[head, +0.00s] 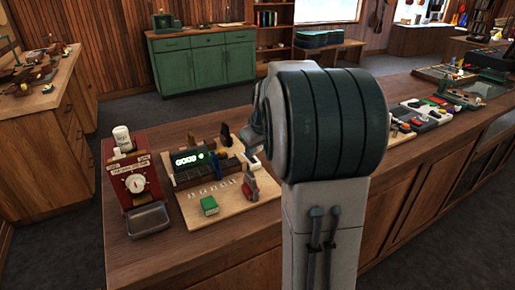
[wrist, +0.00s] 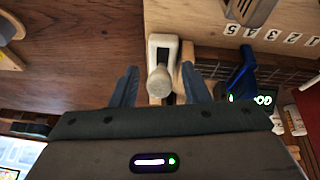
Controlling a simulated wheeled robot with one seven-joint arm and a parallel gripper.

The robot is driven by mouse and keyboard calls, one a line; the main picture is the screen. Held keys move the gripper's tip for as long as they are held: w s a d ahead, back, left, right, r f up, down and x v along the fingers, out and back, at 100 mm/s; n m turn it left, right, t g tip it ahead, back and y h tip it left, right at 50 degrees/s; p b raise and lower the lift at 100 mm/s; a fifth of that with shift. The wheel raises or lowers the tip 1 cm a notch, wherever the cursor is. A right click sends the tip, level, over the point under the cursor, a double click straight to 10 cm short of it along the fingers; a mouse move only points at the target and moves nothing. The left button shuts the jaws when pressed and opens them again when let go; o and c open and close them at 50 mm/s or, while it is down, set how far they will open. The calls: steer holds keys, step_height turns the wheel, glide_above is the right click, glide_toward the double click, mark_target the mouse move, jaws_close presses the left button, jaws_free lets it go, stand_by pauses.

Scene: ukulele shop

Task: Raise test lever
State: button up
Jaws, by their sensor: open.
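In the wrist view a pale lever with a rounded grey knob (wrist: 159,81) rises from a light mount (wrist: 161,42); I take it to be the test lever. My gripper (wrist: 159,70) is open, with its two blue-grey fingers on either side of the lever. A gap shows on both sides of the knob; I cannot tell whether the fingers reach its depth. A dark unit with a lit green display (head: 187,158) stands on the light wooden board; the display also shows in the wrist view (wrist: 250,99).
A blue clip-like part (wrist: 244,72) stands close right of my fingers. On the board are a green block (head: 209,205) and a red-grey part (head: 250,187). A red box with a dial (head: 140,185) stands left on the wooden counter (head: 200,252). Small items lie further right.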

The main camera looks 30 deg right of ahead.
steer(key=shift+f, duration=0.15)
jaws_close()
